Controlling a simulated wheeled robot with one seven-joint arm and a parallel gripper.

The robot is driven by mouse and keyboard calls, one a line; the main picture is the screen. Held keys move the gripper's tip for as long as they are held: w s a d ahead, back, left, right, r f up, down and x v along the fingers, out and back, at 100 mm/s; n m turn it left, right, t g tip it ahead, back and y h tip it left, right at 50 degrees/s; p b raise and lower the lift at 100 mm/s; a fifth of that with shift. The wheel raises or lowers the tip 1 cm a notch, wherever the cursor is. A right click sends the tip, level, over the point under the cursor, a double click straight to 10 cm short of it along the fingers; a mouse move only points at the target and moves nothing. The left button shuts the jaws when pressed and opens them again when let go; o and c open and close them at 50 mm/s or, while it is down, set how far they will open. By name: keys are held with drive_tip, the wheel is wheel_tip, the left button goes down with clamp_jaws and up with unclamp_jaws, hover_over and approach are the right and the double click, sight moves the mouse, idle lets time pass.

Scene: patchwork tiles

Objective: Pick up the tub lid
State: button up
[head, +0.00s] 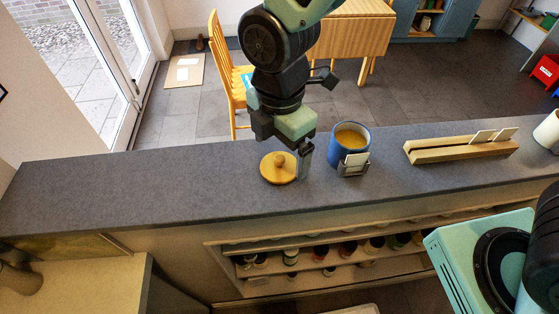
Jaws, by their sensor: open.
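The tub lid (270,174) is a round yellow-wood disc with a small knob on top. It lies flat on the grey counter in the head view. My gripper (303,172) points down just right of the lid, its visible finger close beside the lid's right edge. It is open and holds nothing; the other finger cannot be made out clearly. I cannot tell whether the visible finger touches the lid. A blue tub (334,147) with yellowish-brown contents stands open on the counter, right of my gripper.
A small metallic holder with a pale card (353,164) stands against the tub's front. A wooden slotted block (440,153) with pale cards is farther right, and a white cup (549,131) at the right edge. The counter (130,195) is clear left of the lid.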

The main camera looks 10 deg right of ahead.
sight(279, 158)
drive_tip(key=shift+a+f+p, duration=0.1)
drive_tip(key=shift+f+p, duration=0.35)
drive_tip(key=shift+f, duration=1.35)
drive_tip(key=c, duration=1)
drive_tip(key=shift+c, duration=0.2)
